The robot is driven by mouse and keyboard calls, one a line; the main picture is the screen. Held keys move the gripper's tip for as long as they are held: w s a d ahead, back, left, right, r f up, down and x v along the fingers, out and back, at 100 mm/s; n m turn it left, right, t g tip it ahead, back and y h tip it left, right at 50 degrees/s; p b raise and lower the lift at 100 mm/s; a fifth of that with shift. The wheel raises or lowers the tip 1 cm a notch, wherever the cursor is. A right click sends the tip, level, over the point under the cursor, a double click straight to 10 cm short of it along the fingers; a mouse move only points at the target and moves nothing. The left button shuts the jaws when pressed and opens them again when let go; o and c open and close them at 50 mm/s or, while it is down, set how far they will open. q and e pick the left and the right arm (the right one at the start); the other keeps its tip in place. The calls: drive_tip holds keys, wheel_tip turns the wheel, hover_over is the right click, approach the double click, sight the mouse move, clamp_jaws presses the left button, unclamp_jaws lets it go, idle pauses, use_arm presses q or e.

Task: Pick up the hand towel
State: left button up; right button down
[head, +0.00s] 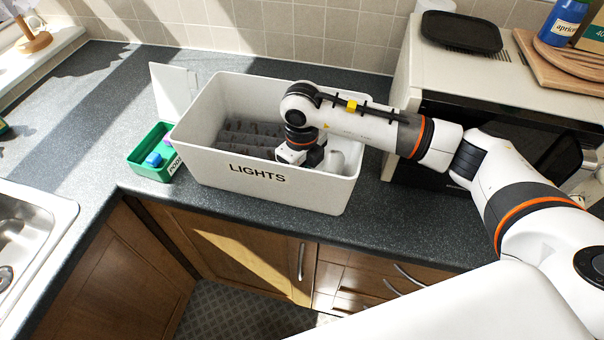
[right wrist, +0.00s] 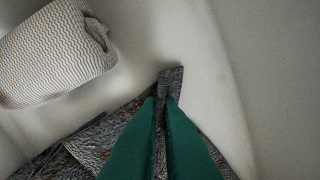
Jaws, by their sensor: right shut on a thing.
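A dark grey knitted cloth, which looks like the hand towel (head: 246,138), lies in ridged folds inside the white bin marked LIGHTS (head: 215,163). My right arm reaches down into the bin, and its gripper (right wrist: 163,100) is shut on an edge of the grey towel (right wrist: 173,82). The pinched bit stands up between the green fingertips, close to the pale bin wall. More of the towel lies below and left of the fingers in the right wrist view. In the head view the fingertips are hidden inside the bin. My left gripper is not in view.
A pale ribbed roll (right wrist: 58,52) lies in the bin beside the gripper. A green box (head: 150,168) with small items stands left of the bin. A microwave-like appliance (head: 440,75) stands to the right. The sink (head: 35,235) is at far left; the counter between is clear.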

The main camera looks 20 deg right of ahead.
wheel_tip(320, 180, up, 12)
drive_tip(key=p, duration=0.6)
drive_tip(key=shift+p, duration=0.3)
wheel_tip(320, 180, up, 36)
drive_tip(key=p, duration=0.9)
drive_tip(key=shift+p, duration=0.4)
